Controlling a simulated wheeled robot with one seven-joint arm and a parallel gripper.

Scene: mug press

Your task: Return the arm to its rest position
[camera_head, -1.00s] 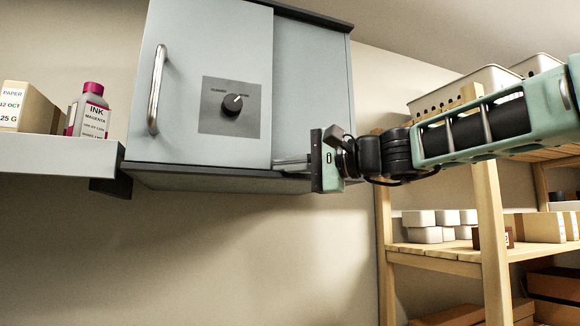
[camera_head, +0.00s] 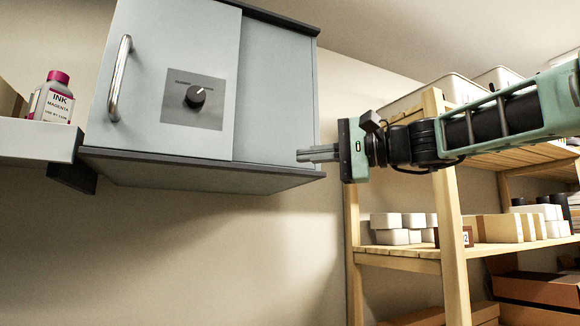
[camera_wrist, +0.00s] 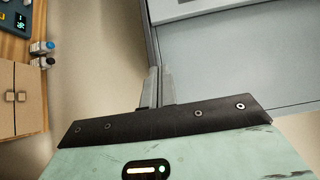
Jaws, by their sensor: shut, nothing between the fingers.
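My gripper (camera_head: 312,154) is at the lower right corner of a grey-blue wall cabinet (camera_head: 276,90) in the head view, its fingers pointing left. The fingers are together with nothing between them. They overlap the cabinet's edge in the picture, and I cannot tell whether they touch it. In the wrist view the closed fingers (camera_wrist: 157,80) point up beside the cabinet's edge (camera_wrist: 240,55). My arm reaches in from the right. The cabinet's sliding door (camera_head: 165,60) carries a metal handle (camera_head: 119,78) and a black knob (camera_head: 195,97) on a dark plate.
A shelf (camera_head: 30,139) at the left holds an ink bottle (camera_head: 52,98). A wooden rack (camera_head: 452,240) with white boxes (camera_head: 400,226) and cartons stands behind my arm at the right. The space below the cabinet is clear.

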